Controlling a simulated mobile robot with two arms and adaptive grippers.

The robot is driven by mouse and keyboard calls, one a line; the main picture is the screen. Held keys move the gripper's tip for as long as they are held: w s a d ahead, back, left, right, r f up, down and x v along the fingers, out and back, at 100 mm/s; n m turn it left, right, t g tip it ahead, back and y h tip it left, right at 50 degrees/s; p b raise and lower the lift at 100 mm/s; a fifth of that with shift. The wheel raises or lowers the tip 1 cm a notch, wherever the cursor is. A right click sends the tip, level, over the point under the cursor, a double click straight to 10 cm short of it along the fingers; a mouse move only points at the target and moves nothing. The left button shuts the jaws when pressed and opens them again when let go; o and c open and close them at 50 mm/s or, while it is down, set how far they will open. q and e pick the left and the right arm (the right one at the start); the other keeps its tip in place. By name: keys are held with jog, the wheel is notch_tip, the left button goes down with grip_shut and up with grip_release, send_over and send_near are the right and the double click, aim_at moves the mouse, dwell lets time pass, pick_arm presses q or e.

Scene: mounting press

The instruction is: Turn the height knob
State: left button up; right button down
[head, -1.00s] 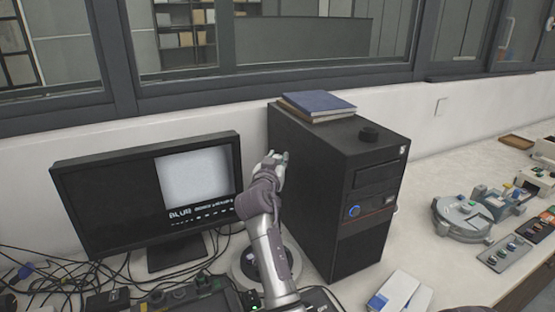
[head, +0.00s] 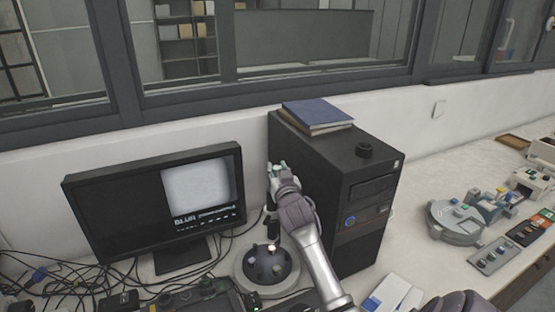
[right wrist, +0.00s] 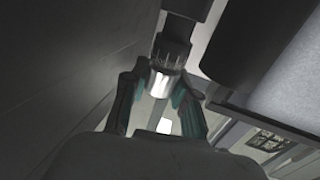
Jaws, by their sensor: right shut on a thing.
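The height knob (right wrist: 161,82) is a bright ridged metal cylinder below a black barrel in the right wrist view. My right gripper (right wrist: 162,90) is shut on it, with a teal-padded finger on each side. In the head view my right gripper (head: 276,169) is at the top of a slim black column, between the monitor and the computer tower. The knob is too small to make out there. The column rises by a dark dome (head: 266,268) on a round pale base.
A monitor (head: 110,215) showing "BLUR" and a pale square stands left of the column. A black computer tower (head: 318,160) with books (head: 318,116) on top stands close on the right. Cables (head: 70,275) tangle at the lower left. Small devices (head: 455,218) stand on the bench at right.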

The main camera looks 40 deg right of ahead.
jog(key=shift+n+t+y+p, duration=0.75)
jog(key=shift+n+y, duration=0.35)
jog(key=shift+y, duration=0.8)
jog(key=c, duration=0.9)
grip_release()
jog(key=v, duration=1.2)
jog(key=shift+f, duration=0.1)
